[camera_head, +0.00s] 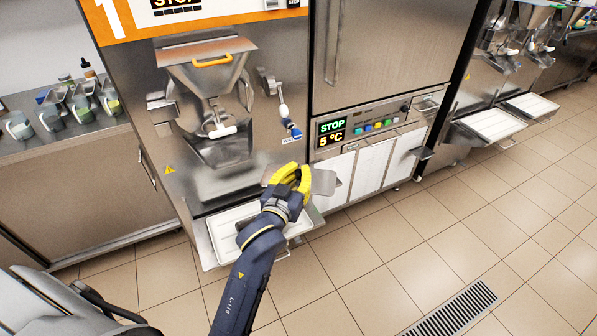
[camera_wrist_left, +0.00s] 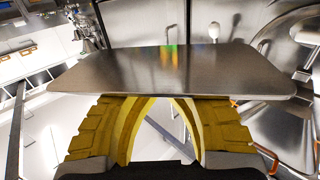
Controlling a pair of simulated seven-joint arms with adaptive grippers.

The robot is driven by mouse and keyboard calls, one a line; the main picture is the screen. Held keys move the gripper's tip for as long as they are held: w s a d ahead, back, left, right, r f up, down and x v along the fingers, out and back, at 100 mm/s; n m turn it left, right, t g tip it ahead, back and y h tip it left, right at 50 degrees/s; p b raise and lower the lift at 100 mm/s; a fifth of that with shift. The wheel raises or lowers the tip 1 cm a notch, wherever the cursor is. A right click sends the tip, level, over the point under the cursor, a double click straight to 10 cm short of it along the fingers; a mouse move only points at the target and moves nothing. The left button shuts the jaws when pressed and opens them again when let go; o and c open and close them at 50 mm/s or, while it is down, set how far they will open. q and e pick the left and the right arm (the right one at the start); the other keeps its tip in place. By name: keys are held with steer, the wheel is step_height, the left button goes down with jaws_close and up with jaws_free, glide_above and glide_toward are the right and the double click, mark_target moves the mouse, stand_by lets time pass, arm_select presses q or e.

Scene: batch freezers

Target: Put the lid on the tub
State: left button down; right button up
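My left gripper (camera_head: 291,180) has yellow fingers closed on a flat metal lid (camera_head: 323,182), in front of the first machine. In the left wrist view the lid (camera_wrist_left: 165,75) is a wide, shiny rectangular plate with rounded corners. It lies across the yellow fingers (camera_wrist_left: 165,104) and hides their tips. I cannot clearly make out the tub. A white tray (camera_head: 222,243) sits under the machine's spout, and my left arm hides part of it and whatever may stand on it. My right gripper is not in view.
The batch freezer (camera_head: 185,130) has a hopper and spout above the tray. A control panel (camera_head: 375,125) and white-fronted bins (camera_head: 372,165) are to its right. Several metal pans (camera_head: 52,118) stand on the left counter. The tiled floor (camera_head: 450,220) is clear at the right.

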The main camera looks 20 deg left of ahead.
mark_target(293, 180)
arm_select(q)
steer(key=shift+w+a+f+n+g+y, duration=0.65)
steer(key=shift+a+f+n+y, duration=0.75)
steer(key=shift+a+f, duration=2.85)
steer(key=shift+w+a+f+n+g+y, duration=0.4)
steer(key=shift+w+a+f+n+y, duration=0.95)
steer(key=shift+f, duration=5.75)
steer(key=shift+w+a+f+n+g+y, duration=0.25)
steer(key=shift+a+f+n+g+y, duration=0.4)
steer(key=shift+a+f+y, duration=3.5)
steer(key=d+f+h, duration=0.1)
steer(key=h, duration=0.1)
steer(key=d+f+h, duration=0.1)
steer(key=f, duration=0.1)
steer(key=shift+d+h, duration=0.15)
steer(key=shift+h, duration=0.25)
steer(key=shift+n+y, duration=0.3)
steer(key=shift+f, duration=0.35)
steer(key=c, duration=1.4)
jaws_free()
